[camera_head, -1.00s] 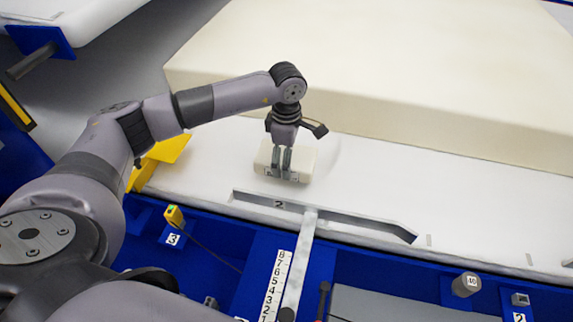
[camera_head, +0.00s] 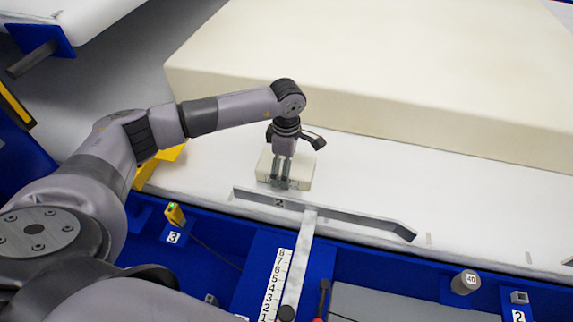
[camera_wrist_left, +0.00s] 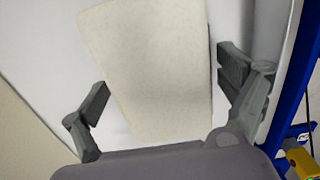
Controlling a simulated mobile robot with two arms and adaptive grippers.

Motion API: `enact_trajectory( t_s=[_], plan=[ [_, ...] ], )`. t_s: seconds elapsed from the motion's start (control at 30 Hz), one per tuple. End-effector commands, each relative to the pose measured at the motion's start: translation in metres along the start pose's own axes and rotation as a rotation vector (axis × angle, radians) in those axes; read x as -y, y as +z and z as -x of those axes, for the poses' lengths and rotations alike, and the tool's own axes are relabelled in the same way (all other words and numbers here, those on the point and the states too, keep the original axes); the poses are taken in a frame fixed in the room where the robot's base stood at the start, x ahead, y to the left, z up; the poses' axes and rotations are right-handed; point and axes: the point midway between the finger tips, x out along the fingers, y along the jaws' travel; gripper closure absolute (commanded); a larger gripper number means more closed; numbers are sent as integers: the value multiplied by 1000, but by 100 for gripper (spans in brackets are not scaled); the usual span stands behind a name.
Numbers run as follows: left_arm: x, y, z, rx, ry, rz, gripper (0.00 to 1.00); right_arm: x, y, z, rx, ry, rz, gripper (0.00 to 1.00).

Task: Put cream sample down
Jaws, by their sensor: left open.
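The fingers are open, with a visible gap between the left finger and the block. The right finger is close to the block's edge. My right gripper is not in view.
A large cream foam slab (camera_head: 390,75) lies behind the block. The grey rail marked 2 (camera_head: 330,213) runs along the table's front. A blue tray edge (camera_head: 225,250) holds a numbered scale (camera_head: 277,285), a yellow tool (camera_head: 174,215) and a grey weight (camera_head: 465,283). White surface to the right is clear.

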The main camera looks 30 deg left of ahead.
Motion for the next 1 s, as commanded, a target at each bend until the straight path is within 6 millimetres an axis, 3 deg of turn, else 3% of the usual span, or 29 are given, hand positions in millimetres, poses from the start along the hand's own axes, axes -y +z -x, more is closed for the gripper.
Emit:
enact_trajectory(
  t_s=[0.4, 0.8, 1.0],
  plan=[
    [-1, 0, 10, 1, 3, 0, 6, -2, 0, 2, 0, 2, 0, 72],
    [-1, 0, 92, 1, 5, 1, 6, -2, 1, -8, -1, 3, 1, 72],
    [0, 0, 117, 1, 1, 0, 6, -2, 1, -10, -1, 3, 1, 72]
  ],
)
